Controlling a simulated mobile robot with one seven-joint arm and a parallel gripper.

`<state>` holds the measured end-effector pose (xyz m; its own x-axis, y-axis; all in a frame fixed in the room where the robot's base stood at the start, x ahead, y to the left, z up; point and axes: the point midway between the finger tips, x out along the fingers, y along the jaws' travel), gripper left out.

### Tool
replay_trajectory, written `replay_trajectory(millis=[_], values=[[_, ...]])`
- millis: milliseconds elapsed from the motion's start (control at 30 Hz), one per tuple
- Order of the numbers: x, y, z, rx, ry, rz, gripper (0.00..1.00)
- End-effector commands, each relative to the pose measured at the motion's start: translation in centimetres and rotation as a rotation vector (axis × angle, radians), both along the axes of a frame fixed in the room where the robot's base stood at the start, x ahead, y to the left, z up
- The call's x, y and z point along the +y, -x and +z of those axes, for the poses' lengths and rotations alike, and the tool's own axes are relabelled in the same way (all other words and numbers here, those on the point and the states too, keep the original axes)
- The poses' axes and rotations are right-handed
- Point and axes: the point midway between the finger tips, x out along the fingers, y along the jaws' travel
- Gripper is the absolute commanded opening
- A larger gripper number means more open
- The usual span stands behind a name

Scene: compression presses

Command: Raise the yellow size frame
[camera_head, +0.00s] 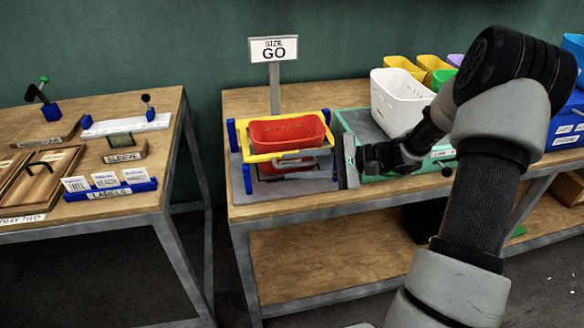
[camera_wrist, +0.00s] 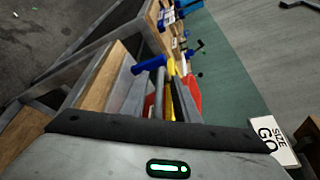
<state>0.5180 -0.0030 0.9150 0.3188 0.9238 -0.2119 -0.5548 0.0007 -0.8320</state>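The yellow size frame (camera_head: 262,157) is on the left of the middle bench, with a grey handle (camera_head: 297,155) along its front and blue posts (camera_head: 232,136) around it. A red basket (camera_head: 286,131) sits in the frame, and more red (camera_head: 285,172) shows beneath it. In the wrist view the yellow frame (camera_wrist: 172,70) shows in part beyond my gripper, beside a blue post (camera_wrist: 149,64).
A "SIZE GO" sign (camera_head: 273,49) stands behind the frame. A green tray (camera_head: 378,121) and a white basket (camera_head: 398,100) are close on the right, behind my arm. The left table (camera_head: 150,195) holds labels and small tools. The floor gap between tables is clear.

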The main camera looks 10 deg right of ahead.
Motion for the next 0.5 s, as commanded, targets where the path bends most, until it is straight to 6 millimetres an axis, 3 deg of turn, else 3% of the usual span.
replay_trajectory(millis=[133,433,500], values=[[0.98,-0.28,-0.26,0.0,0.0,0.001,0.28],[1.14,-0.36,-0.25,0.0,0.001,0.001,0.28],[1.13,-0.36,-0.25,0.0,0.001,0.001,0.16]])
